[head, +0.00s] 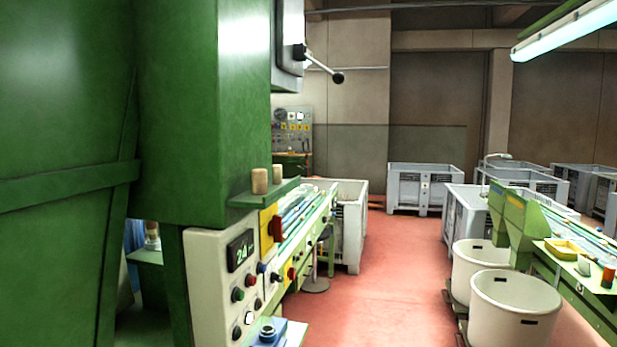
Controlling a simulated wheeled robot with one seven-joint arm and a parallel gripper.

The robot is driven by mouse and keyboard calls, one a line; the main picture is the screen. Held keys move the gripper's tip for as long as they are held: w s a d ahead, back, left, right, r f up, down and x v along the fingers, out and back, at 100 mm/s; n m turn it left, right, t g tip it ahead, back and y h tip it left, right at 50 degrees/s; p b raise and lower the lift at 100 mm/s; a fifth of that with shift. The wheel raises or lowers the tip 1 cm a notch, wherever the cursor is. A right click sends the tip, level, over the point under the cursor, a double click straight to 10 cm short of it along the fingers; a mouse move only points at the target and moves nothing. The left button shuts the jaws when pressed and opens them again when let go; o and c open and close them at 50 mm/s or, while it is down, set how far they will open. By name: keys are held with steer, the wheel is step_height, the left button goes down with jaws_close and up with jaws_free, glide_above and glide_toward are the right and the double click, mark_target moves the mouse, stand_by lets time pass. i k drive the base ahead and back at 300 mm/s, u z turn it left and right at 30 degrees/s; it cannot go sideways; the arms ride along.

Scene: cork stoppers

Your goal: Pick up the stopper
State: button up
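Two tan cork stoppers stand upright side by side on a small green shelf (265,193) that juts from the green machine. The nearer stopper (260,181) is on the left, and the other stopper (277,173) is just behind it to the right. My gripper is not in the head view, so its state and place do not show.
Below the shelf is a control panel (217,265) with knobs and a display. The large green machine (190,120) fills the left. A red floor aisle (390,270) is clear. White bins (515,305) and a green workbench (565,265) stand at right, grey crates (425,170) behind.

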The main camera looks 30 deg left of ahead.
mark_target(260, 176)
steer(key=u, duration=0.7)
steer(key=i, duration=0.8)
steer(key=u, duration=0.9)
